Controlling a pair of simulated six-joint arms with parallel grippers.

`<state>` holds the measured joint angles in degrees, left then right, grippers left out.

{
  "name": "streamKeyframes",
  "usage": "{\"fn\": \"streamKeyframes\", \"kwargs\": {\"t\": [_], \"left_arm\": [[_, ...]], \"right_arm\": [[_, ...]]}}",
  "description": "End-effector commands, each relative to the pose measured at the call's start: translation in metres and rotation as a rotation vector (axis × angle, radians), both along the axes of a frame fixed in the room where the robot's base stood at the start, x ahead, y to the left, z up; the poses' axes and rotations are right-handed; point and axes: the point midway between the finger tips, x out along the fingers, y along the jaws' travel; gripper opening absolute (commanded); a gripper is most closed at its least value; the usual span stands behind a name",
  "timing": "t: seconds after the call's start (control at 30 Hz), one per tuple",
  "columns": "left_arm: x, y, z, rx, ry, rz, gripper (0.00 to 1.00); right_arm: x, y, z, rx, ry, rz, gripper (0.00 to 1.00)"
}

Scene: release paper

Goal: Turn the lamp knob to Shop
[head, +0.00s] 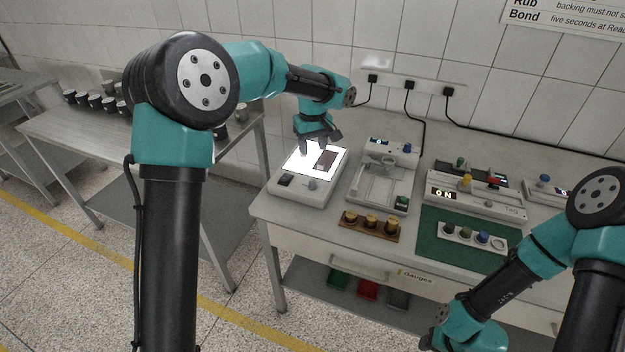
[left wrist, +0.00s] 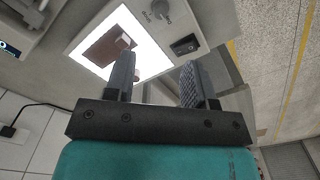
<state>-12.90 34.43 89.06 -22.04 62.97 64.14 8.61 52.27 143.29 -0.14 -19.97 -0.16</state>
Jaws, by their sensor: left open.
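The lamp box (head: 302,190) stands at the left end of the bench, with its top panel glowing white. Its grey knob (head: 312,185) is on the front strip, right of a black switch (head: 286,180). In the left wrist view the knob (left wrist: 161,8) is at the top edge, with small lettering beside it that I cannot read surely. A brown piece (left wrist: 108,46) with a pale block lies on the lit panel. My left gripper (head: 318,146) is open and empty above the panel, behind the knob. My right wrist (head: 470,335) is at the bottom edge; its fingers are not clear.
A grey fixture (head: 382,177) stands right of the lamp box. A wooden block with brass knobs (head: 370,224) lies in front of it. Further right are a device reading "ON" (head: 475,192) and a green mat (head: 455,252). Cables run along the wall behind.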

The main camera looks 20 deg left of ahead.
Motion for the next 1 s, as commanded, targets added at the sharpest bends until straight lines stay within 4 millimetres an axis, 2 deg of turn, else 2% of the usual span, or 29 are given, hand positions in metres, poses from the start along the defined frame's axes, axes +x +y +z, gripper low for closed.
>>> {"fn": "streamKeyframes", "kwargs": {"t": [0.03,0.6,0.8,1.0], "left_arm": [[-0.001,0.0,-0.01,0.0,0.004,0.0,0.5],[-0.001,0.0,-0.106,-0.001,0.002,0.001,0.5],[0.0,0.001,-0.127,-0.001,0.001,0.0,0.5],[0.0,0.0,-0.132,-0.001,-0.001,0.001,0.5]], "right_arm": [[0.0,0.0,0.0,0.0,0.0,0.0,0.43],[0.0,0.0,0.0,0.0,0.0,0.0,0.43],[0.0,0.0,0.0,0.0,0.0,0.0,0.43],[0.0,0.0,0.0,0.0,0.0,0.0,0.43]]}}
